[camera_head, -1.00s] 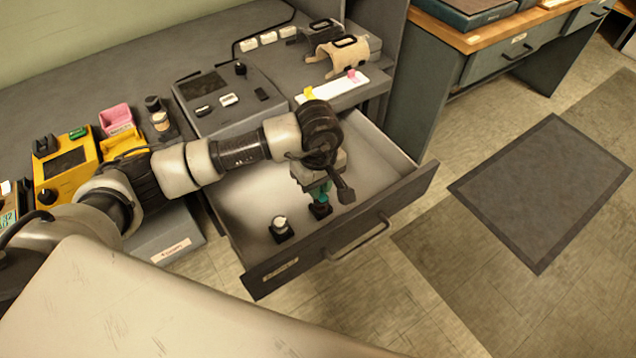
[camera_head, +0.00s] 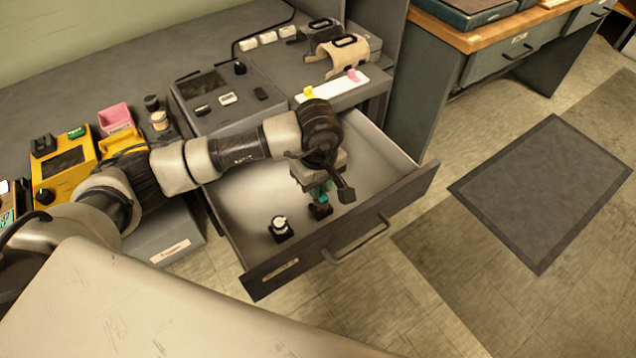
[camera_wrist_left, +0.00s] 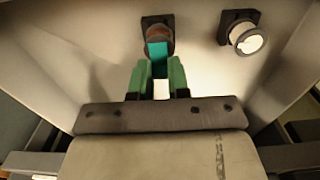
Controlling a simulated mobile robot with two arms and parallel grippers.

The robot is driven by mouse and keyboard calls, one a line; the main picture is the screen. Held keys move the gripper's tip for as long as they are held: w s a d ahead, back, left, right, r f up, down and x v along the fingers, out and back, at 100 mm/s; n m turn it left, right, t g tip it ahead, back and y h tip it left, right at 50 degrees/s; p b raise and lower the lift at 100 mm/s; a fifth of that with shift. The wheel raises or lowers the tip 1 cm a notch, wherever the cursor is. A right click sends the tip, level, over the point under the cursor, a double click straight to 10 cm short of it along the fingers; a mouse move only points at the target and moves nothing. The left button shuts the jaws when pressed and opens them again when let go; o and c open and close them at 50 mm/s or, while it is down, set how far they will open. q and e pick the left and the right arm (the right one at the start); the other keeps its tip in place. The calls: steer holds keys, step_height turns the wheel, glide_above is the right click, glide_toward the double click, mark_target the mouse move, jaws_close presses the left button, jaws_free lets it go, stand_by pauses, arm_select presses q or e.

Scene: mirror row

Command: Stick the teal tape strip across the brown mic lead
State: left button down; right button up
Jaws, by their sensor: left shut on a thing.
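My left gripper (camera_head: 319,192) points down into the open drawer, its green fingers shut on the teal tape strip. In the left wrist view the teal tape strip (camera_wrist_left: 157,50) shows between the fingertips (camera_wrist_left: 158,68). Its far end lies over the near side of a round brown piece in a black holder, which looks like the brown mic lead (camera_wrist_left: 158,31). The brown piece also shows below the fingers in the head view (camera_head: 320,209). I cannot tell whether the strip is stuck to it. My right gripper is not in view.
A white-topped piece in a black holder (camera_head: 280,227) stands in the drawer, left of the brown one. The drawer front (camera_head: 345,238) and side walls surround my gripper. A white strip with yellow and pink tabs (camera_head: 333,87) lies above the drawer.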

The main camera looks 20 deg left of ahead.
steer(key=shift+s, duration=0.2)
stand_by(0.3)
arm_select(q)
steer(key=shift+f, duration=0.1)
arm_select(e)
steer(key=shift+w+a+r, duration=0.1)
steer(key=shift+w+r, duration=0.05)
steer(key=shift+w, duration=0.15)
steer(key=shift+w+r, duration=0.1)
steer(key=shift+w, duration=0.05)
arm_select(q)
steer(key=shift+f, duration=0.1)
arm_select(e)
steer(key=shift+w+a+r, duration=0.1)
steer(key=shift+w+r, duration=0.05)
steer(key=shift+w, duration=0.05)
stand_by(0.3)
arm_select(q)
steer(key=shift+f+b, duration=0.2)
steer(key=shift+b, duration=0.2)
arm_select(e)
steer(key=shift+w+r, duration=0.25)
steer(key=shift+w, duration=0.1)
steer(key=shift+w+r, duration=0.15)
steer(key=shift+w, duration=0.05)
